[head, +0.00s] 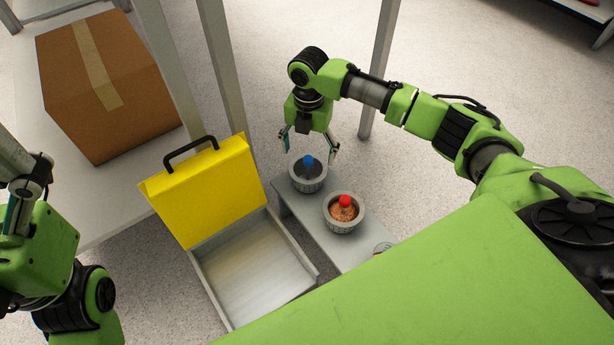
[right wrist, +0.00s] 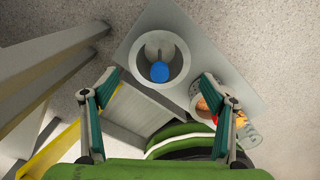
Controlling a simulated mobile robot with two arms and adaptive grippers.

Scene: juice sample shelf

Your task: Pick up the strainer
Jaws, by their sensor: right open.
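A grey round strainer-like cup with a blue knob inside (head: 308,183) stands at the far end of a narrow grey shelf (head: 353,252). A second grey cup (head: 343,225) with a red knob and orange-brown contents stands nearer on the same shelf. Which one the task means is not clear. My right gripper (head: 309,148) points down, open and empty, just above the blue-knobbed cup. In the right wrist view that cup (right wrist: 183,70) appears between and beyond the two fingers. My left gripper (head: 22,205) is at the left edge, partly cut off; its opening is unclear.
An open yellow case (head: 205,190) with an empty grey tray (head: 308,262) stands left of the shelf. A cardboard box (head: 105,85) sits on a white table at upper left. Grey posts (head: 380,70) rise behind the shelf.

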